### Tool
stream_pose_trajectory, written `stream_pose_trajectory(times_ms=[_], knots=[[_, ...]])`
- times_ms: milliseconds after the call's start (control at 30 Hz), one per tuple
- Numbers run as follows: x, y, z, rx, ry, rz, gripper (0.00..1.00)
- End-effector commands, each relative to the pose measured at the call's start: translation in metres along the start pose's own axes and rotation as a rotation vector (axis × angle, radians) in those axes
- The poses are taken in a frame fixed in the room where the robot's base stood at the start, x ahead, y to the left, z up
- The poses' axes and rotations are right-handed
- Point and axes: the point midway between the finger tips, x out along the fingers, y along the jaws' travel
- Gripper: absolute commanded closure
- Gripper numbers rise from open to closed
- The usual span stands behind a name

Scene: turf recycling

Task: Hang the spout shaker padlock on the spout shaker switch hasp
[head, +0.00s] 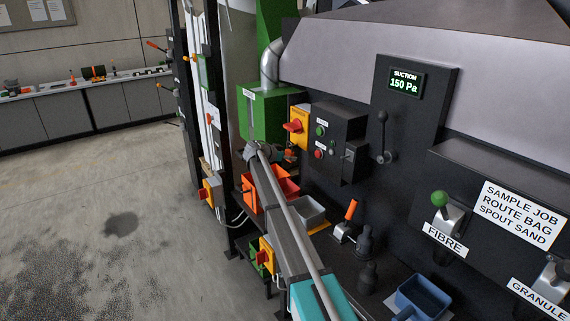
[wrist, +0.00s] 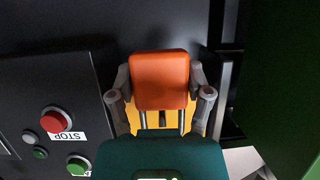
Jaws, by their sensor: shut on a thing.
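My gripper (head: 282,155) is shut on an orange padlock (wrist: 160,76), with one finger on each side of its body in the wrist view. Grey shackle bars show below the body in that upside-down view. In the head view the gripper and padlock are small and partly hidden by my arm. The spout shaker switch (head: 297,127), a yellow plate with a red-orange handle, is just above the gripper there. Its yellow plate (wrist: 132,114) shows behind the padlock in the wrist view. The hasp is hidden, and I cannot tell whether the shackle touches it.
A black button box (head: 338,135) stands right of the switch; its red stop button (wrist: 55,119) shows in the wrist view. A green housing (head: 262,113) is on the switch's left. An orange bin (head: 251,193) and a grey bin (head: 311,212) sit below.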

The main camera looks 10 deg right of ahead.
Motion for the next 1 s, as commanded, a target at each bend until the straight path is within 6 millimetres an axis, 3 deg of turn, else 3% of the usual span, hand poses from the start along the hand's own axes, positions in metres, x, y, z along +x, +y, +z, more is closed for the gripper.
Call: stream_pose_trajectory(times_ms=[1000], knots=[[0.0074,0.0003,-0.0019,0.0,0.0,0.0,0.87]])
